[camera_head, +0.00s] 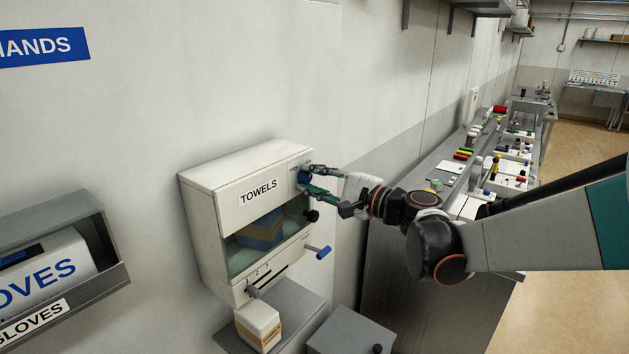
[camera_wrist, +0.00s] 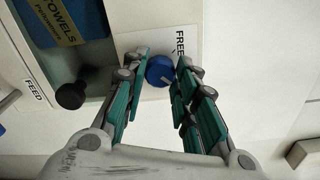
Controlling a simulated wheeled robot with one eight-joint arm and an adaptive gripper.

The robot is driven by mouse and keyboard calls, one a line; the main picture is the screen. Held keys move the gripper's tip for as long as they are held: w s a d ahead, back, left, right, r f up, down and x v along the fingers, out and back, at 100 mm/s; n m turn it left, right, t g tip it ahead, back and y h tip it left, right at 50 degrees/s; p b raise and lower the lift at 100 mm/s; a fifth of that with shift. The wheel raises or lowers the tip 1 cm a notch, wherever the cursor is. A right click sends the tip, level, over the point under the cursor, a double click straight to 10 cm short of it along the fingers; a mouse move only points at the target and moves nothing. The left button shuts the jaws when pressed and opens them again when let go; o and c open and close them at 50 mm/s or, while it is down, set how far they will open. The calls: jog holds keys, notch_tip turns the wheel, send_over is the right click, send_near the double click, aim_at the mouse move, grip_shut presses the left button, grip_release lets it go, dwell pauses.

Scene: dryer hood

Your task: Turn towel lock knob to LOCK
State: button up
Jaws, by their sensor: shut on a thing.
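The white towel dispenser (camera_head: 215,203), labelled TOWELS, is mounted on the wall in the head view. The blue lock knob (camera_wrist: 160,71) is on its right side, beside a plate with the word FREE (camera_wrist: 180,42). The knob also shows in the head view (camera_head: 303,177), partly covered by my fingers. My gripper (camera_wrist: 161,66) has its two green-padded fingers on either side of the knob and is shut on it. No LOCK mark is readable, and the knob's exact pointing direction cannot be told.
A black knob (camera_wrist: 70,95) sits close to my left finger in the wrist view. A blue-handled crank (camera_head: 319,253) sticks out lower on the dispenser. A glove box holder (camera_head: 60,270) is at left. A long cluttered bench (camera_head: 400,270) runs along the wall at right.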

jog(key=o, duration=1.1)
jog(key=v, duration=1.2)
